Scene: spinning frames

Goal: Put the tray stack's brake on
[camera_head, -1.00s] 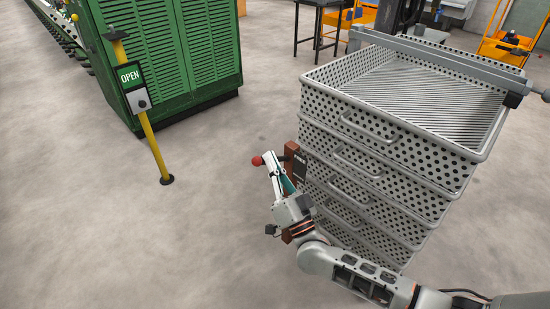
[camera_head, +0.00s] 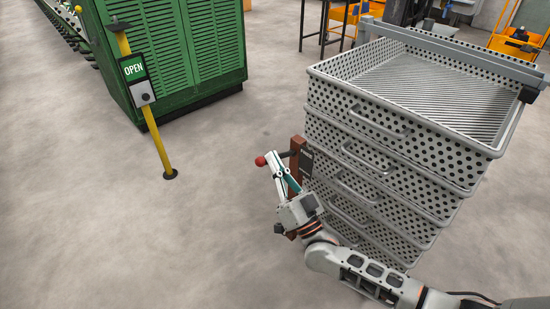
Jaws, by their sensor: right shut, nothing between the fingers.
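The tray stack (camera_head: 400,135) is a pile of grey perforated trays at the right. On its near left corner is a brown upright post (camera_head: 297,156) with a small dark plate, whose lettering is too small to read. A dark lever with a red ball knob (camera_head: 260,161) shows to the left of the post. My right gripper (camera_head: 272,160) is shut and empty, its fingertips right beside the knob and overlapping the lever in the picture. Whether they touch it I cannot tell. The gripper partly hides the lower post. My left gripper is not in view.
A grey bar (camera_head: 455,52) crosses the top of the stack. A yellow post (camera_head: 157,140) with an OPEN sign (camera_head: 134,69) stands at the left by a green slatted cabinet (camera_head: 180,55). The floor between post and stack is clear.

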